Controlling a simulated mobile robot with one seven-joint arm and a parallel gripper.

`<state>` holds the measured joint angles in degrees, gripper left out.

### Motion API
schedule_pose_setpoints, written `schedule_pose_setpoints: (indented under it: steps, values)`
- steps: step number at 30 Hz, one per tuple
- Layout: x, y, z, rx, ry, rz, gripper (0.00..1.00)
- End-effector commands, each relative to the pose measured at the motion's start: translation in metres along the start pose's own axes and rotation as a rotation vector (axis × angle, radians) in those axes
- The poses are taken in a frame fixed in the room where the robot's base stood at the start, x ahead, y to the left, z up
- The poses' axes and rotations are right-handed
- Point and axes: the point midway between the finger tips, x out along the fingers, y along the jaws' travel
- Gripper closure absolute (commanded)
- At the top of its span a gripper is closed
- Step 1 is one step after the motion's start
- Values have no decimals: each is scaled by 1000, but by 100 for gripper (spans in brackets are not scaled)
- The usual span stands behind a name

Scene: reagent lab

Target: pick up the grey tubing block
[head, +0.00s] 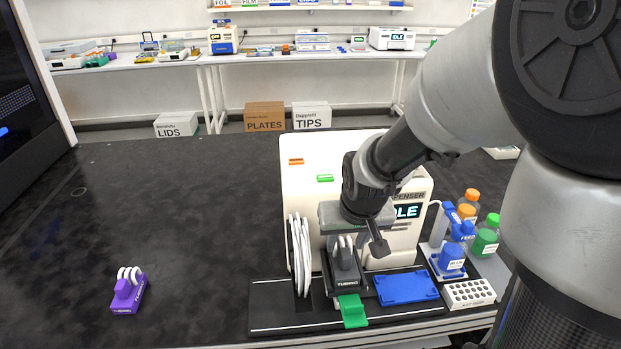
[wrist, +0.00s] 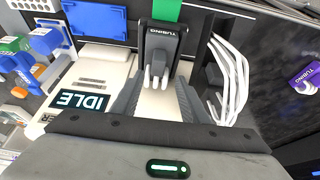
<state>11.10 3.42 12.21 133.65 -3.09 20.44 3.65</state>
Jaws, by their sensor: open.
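The grey tubing block (head: 345,272) is dark grey, with short white tubes and a "TUBING" label. It sits in the black base of the white dispenser, behind a green tab (head: 352,311). In the wrist view the block (wrist: 163,45) is upper centre, its white tubes pointing toward my gripper. My gripper (wrist: 158,82) is open, one finger on each side of the tube ends. In the head view my gripper (head: 344,238) is just above and behind the block, pointing down. I cannot tell whether the fingers touch it.
The white dispenser (head: 300,190) stands close behind my gripper. White looped tubing (head: 300,255) stands left of the block, and a blue plate (head: 406,287) lies right. Bottles (head: 485,236) are farther right. A purple tubing block (head: 128,293) is on the clear left benchtop.

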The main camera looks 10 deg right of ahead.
Motion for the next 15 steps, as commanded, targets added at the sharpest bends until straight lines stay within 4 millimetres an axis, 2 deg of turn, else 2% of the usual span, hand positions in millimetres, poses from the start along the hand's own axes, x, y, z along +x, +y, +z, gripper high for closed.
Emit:
schedule_pose_setpoints:
  steps: [1, 6, 15]
  values:
    - [10, 2, 2, 1, -6, 0, 59]
    - [34, 4, 3, -1, -4, -1, 59]
    - [40, 4, 1, -1, -1, 0, 59]
